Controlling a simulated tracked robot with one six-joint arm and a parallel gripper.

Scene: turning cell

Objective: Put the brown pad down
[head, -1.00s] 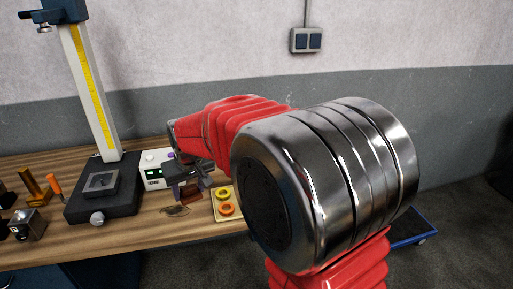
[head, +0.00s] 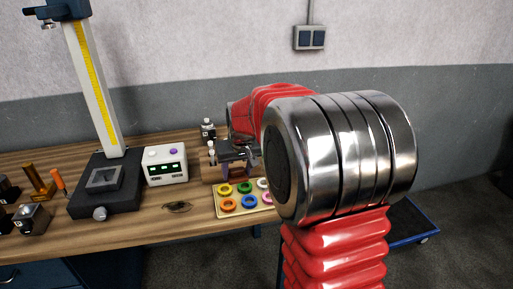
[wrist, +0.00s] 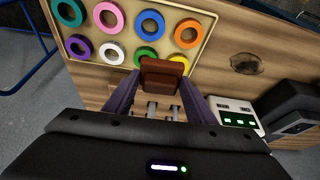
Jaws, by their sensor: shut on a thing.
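The brown pad (wrist: 162,76) is a small reddish-brown block between the two purple fingers of my gripper (wrist: 160,86) in the wrist view. My gripper is shut on it. In the wrist view the pad overlaps the edge of the ring tray; its height above the bench is hard to tell. In the head view my gripper (head: 235,168) is over the bench, just behind the tray, and the pad cannot be made out clearly there.
A tray (wrist: 211,32) holds several coloured rings.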

